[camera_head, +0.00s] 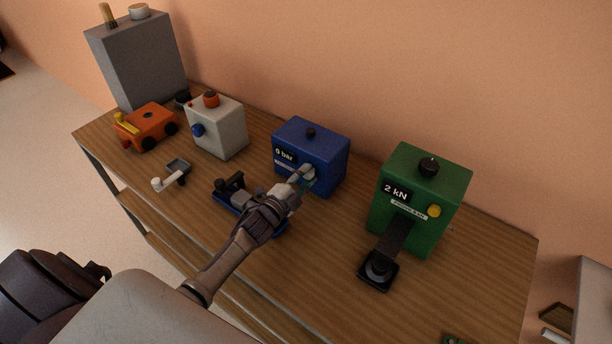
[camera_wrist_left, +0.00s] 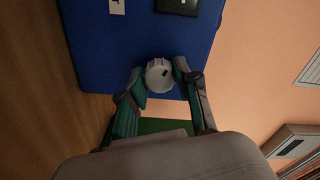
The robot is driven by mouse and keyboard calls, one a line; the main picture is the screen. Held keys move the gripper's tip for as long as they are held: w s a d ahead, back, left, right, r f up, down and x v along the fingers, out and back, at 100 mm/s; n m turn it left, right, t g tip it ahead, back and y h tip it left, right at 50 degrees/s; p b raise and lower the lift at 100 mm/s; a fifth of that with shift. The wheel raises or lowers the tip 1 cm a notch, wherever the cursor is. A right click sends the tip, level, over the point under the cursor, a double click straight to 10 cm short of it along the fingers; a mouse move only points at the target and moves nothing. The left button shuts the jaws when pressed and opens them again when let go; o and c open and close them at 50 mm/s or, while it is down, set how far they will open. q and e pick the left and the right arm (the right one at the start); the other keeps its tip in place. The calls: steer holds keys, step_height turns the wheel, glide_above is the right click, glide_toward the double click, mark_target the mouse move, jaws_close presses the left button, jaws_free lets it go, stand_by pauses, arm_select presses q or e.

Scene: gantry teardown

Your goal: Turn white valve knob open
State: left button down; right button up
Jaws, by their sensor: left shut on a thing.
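The blue box (camera_head: 322,150) stands on the wooden workbench, with a black display reading "0 bar" on its front. The white valve knob (camera_wrist_left: 159,74) is on the front of this box and shows clearly in the left wrist view. My left gripper (camera_head: 304,180) reaches the front of the box and hides part of the knob in the head view. In the left wrist view its two fingers (camera_wrist_left: 158,80) sit on either side of the knob and are shut on it. My right gripper is in neither view.
A green press box (camera_head: 445,185) reading "2 kN" stands right of the blue box. A white box (camera_head: 220,130), an orange cart (camera_head: 150,125) and a tall grey box (camera_head: 140,60) stand left. A blue-based fixture (camera_head: 225,197) lies near my left arm.

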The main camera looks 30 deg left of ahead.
arm_select(q)
steer(key=shift+n, duration=2.2)
steer(key=c, duration=0.8)
jaws_free()
steer(key=s, duration=0.4)
steer(key=s+a, duration=0.1)
steer(key=s, duration=0.7)
steer(key=shift+a, duration=0.4)
